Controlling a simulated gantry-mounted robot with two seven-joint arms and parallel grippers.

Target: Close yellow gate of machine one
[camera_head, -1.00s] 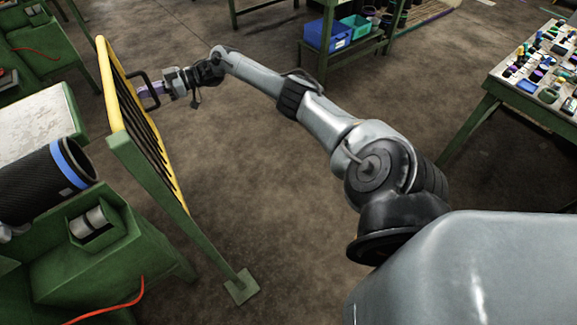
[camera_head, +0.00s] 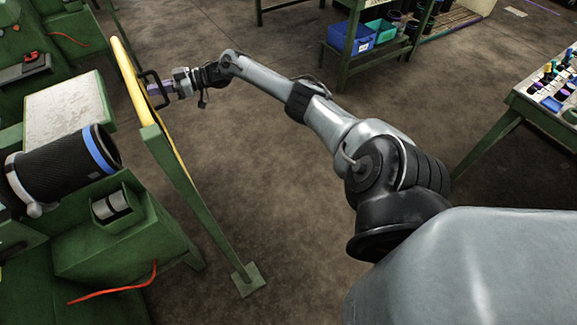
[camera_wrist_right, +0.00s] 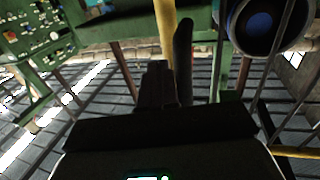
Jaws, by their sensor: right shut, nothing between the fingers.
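The yellow gate (camera_head: 129,75) shows almost edge-on at the left of the head view, on a green frame post (camera_head: 195,200) with a foot plate on the floor. A black handle (camera_head: 145,79) stands out from its right side. My right gripper (camera_head: 158,89) is at this handle, its fingers shut with nothing between them; exact contact is hard to tell. In the wrist view, the dark gripper (camera_wrist_right: 156,85) is beside a dark upright bar (camera_wrist_right: 184,60), with a yellow gate post (camera_wrist_right: 165,30) behind. My left gripper is not in view.
Left of the gate, the green machine (camera_head: 90,255) carries a black cylinder with a blue band (camera_head: 65,170). A shelf with blue (camera_head: 350,40) and teal bins stands at the back. A table with small parts (camera_head: 555,85) is at right. The middle floor is clear.

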